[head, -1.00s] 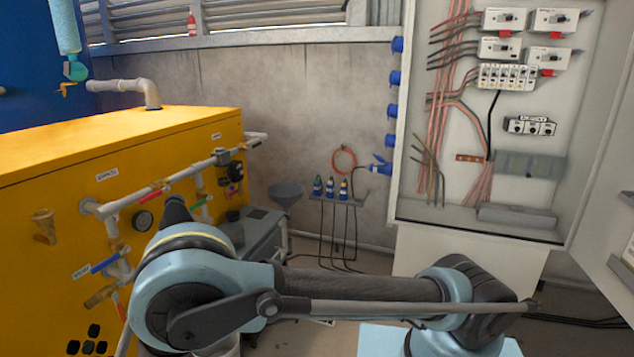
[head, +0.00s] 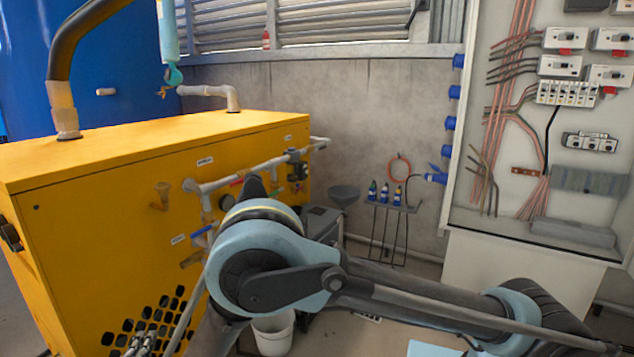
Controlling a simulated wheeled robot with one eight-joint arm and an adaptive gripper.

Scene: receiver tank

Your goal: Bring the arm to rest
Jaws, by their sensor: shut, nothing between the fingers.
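My arm crosses the lower part of the head view. Its light-blue elbow joint (head: 265,265) stands in front of the yellow machine's right end, and a dark link (head: 410,285) runs from it to another joint (head: 520,305) at the lower right. A dark grey section goes down from the elbow and leaves the picture at the bottom. I cannot make out my gripper, so its place and what lies near it are not shown.
A yellow machine (head: 100,190) with pipes and valves fills the left, beside a blue tank (head: 115,55). A white bucket (head: 272,335) stands below the elbow. An open electrical cabinet (head: 470,205) is at the right. A bottle rack (head: 392,207) and funnel (head: 343,193) are by the wall.

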